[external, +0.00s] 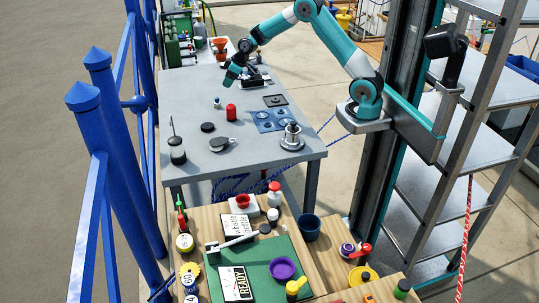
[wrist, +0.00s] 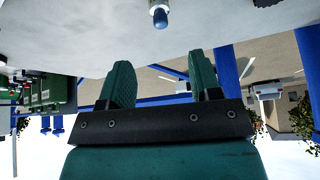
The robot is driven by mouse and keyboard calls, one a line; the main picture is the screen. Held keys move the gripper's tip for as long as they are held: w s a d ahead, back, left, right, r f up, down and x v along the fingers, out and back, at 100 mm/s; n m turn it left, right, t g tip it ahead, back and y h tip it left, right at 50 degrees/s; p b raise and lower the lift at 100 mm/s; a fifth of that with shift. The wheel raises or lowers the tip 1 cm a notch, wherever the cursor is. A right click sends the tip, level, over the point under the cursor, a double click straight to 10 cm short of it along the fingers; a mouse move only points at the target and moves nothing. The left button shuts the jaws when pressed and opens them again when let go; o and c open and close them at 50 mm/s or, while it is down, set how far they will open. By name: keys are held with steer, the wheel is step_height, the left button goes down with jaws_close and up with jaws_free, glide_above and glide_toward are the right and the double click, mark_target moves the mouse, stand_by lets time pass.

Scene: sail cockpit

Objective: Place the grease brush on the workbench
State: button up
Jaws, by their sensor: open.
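I cannot pick out the grease brush for certain. A dark pot (external: 177,152) with a thin upright handle stands at the left front of the grey-topped table (external: 185,100); whether that handle is a brush is too small to tell. A long pale tool (external: 232,242) with a dark end lies on the wooden bench in front.
A red can (external: 231,112), a blue plate (external: 269,121) and a metal flanged part (external: 291,138) stand on the grey table. The wooden bench (external: 207,218) is crowded, with a green mat (external: 262,250) and a purple bowl (external: 283,268). Blue posts (external: 105,115) rise along the left.

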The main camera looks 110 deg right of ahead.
steer(key=s+a+r+n+g+y, duration=0.1)
steer(key=a+r+n+y, duration=0.15)
steer(key=a, duration=0.95)
steer(key=s+a+r+n+y, duration=0.15)
steer(key=a+r, duration=0.25)
steer(key=a, duration=0.7)
steer(key=s+a+r+n+g+y, duration=0.1)
steer(key=s+a+r+n, duration=0.15)
steer(key=a, duration=0.95)
steer(key=s+a+n+g, duration=0.1)
steer(key=s+a+n, duration=0.1)
steer(key=s+a, duration=0.6)
steer(key=s+a+n+g+y, duration=0.1)
steer(key=s+a+n+g, duration=0.1)
steer(key=s+a, duration=0.6)
steer(key=s+r, duration=0.1)
steer(key=s, duration=0.5)
steer(key=shift+s+g, duration=0.3)
